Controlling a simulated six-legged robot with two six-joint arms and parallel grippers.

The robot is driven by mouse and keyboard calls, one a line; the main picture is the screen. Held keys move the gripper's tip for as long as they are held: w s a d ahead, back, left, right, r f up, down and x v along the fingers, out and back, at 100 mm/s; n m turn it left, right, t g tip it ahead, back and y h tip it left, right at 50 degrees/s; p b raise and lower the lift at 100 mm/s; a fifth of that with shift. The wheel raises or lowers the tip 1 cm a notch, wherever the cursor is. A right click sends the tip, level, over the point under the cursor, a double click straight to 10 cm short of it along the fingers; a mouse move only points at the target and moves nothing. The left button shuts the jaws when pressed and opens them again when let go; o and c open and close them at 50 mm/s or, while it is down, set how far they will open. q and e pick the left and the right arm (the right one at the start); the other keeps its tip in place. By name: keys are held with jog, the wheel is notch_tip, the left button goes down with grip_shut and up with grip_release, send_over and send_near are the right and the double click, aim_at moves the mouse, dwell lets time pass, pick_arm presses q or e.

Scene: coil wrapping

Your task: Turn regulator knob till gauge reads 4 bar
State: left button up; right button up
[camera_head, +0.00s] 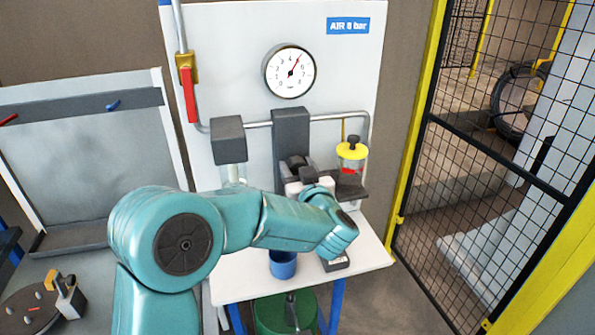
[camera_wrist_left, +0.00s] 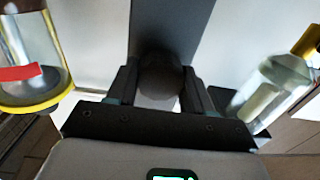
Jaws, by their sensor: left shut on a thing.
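The round white gauge (camera_head: 289,71) is on the upright panel in the head view. Its red needle points up and to the right, just right of a numeral that looks like 4; the exact reading is too small to tell. The dark round regulator knob (camera_wrist_left: 160,76) sits between the two fingers of my left gripper (camera_wrist_left: 160,88) in the left wrist view. The fingers are shut on it from both sides. In the head view my left gripper (camera_head: 301,172) is in front of the dark regulator column (camera_head: 291,130), and my wrist hides part of the knob. My right gripper is out of view.
A yellow-topped clear bowl (camera_head: 352,152) stands close right of my gripper, and a grey-capped unit (camera_head: 229,140) close left. A red-handled valve (camera_head: 189,90) is on the left pipe. A blue cup (camera_head: 283,265) stands on the white shelf below. A yellow-framed mesh fence (camera_head: 408,150) bounds the right.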

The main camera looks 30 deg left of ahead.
pick_arm(q)
jog(key=n+b, duration=0.3)
jog(key=b, duration=0.1)
jog(key=shift+f, duration=0.2)
jog(key=shift+r+n+b, duration=0.25)
jog(key=shift+n+b, duration=1.15)
jog(key=shift+n, duration=0.4)
jog(key=o, duration=0.8)
jog(key=shift+o, duration=1.1)
jog(key=shift+s, duration=0.15)
